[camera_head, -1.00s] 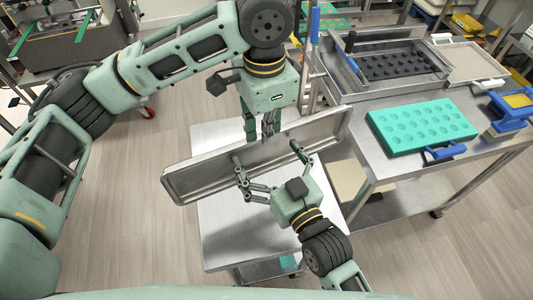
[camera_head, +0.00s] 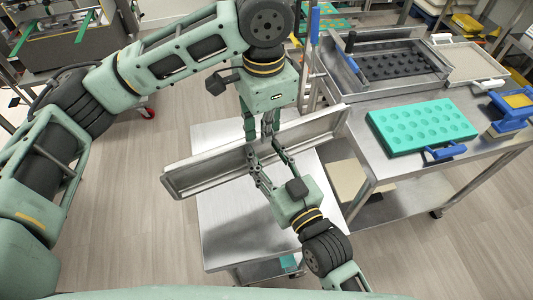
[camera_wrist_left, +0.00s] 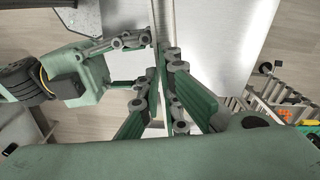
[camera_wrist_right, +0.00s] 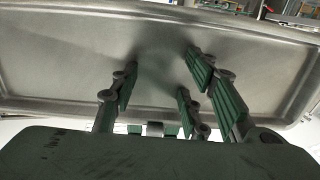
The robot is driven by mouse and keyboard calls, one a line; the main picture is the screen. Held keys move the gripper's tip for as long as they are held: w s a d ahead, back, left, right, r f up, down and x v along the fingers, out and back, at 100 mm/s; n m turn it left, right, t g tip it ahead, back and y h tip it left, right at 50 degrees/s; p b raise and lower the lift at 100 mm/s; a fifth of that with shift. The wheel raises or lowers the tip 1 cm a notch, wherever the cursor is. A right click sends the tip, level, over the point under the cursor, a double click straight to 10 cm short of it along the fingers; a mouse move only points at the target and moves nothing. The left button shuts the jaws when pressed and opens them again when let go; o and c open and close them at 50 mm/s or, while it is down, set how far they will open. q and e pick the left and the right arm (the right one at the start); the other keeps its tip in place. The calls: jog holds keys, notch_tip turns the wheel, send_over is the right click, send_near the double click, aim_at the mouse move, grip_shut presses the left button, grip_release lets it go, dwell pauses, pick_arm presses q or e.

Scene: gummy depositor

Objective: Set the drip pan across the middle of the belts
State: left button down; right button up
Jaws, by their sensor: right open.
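The drip pan (camera_head: 215,171) is a long shallow grey metal tray, held on edge above a low metal table in the head view. My left gripper (camera_head: 268,132) comes down from above and is shut on its upper long edge near the middle. In the left wrist view the pan (camera_wrist_left: 163,25) is a thin strip running between the fingers. My right gripper (camera_head: 268,160) is open at the pan's near side, its fingers spread before the broad face. The pan (camera_wrist_right: 60,60) fills much of the right wrist view; whether the fingertips touch it is unclear. I cannot identify the belts for certain.
The low metal table (camera_head: 235,235) is bare below the pan. At right, a metal cart holds a teal mould (camera_head: 422,126), a black mould in a metal frame (camera_head: 400,65) and a blue-handled tool (camera_head: 512,105). A machine with green strips (camera_head: 75,35) stands at far left.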

jog(key=shift+w, duration=0.1)
grip_shut()
dwell(0.9)
jog(key=o, duration=1.8)
grip_release()
jog(key=shift+c, duration=0.2)
jog(key=shift+s, duration=0.2)
